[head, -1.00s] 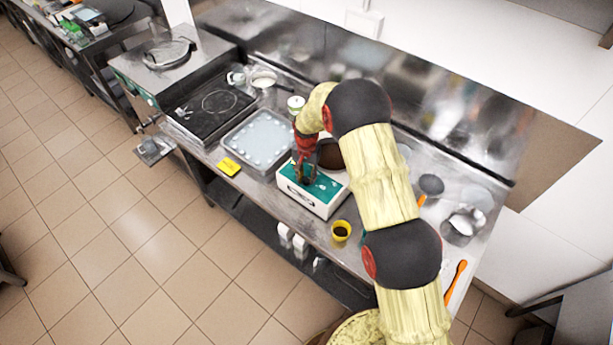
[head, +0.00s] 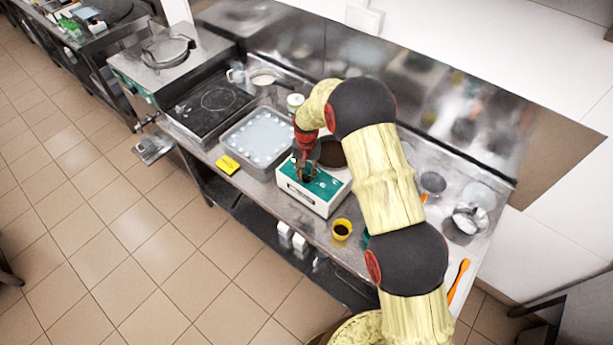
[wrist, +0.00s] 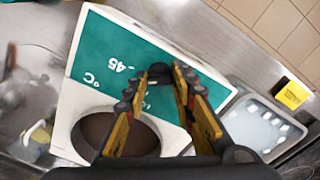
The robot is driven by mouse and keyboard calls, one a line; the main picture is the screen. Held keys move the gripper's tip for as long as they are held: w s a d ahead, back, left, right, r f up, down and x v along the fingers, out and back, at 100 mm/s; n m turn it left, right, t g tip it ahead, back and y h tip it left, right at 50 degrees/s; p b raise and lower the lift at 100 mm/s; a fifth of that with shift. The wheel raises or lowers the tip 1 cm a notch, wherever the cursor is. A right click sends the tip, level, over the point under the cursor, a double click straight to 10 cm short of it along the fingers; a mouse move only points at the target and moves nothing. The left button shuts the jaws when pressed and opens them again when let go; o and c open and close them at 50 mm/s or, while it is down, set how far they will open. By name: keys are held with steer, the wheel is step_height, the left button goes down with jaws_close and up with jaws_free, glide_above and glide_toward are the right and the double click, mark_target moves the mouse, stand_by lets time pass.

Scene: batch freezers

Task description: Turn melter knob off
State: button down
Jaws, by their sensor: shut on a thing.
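The melter is a white box with a green top panel (head: 325,185), standing near the front of the steel counter. A small dark knob (wrist: 159,70) sits on the panel between my fingertips. My gripper (head: 305,177) points down at the panel. In the wrist view its yellow and black fingers (wrist: 160,85) are shut on the knob. The fingers hide part of the knob, so its setting cannot be read.
A tray with pale round pieces (head: 236,148) is left of the melter. A yellow cup (head: 341,229) stands to its front right. A yellow pad (head: 228,164) lies at the counter's front edge. A dark hotplate (head: 207,105) is farther left. Orange-handled tools (head: 459,280) lie at right.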

steer(key=n+b, duration=0.4)
steer(key=n, duration=0.2)
steer(key=shift+f, duration=0.1)
steer(key=n+b, duration=0.3)
steer(key=n, duration=0.3)
steer(key=shift+n, duration=0.4)
steer(key=n+b, duration=0.1)
steer(key=n, duration=0.5)
steer(key=shift+b, duration=0.4)
steer(key=n+b, duration=0.1)
steer(key=n, duration=0.5)
steer(key=shift+n, duration=0.3)
steer(key=shift+w, duration=0.1)
steer(key=c, duration=1.6)
jaws_free()
steer(key=shift+o, duration=0.6)
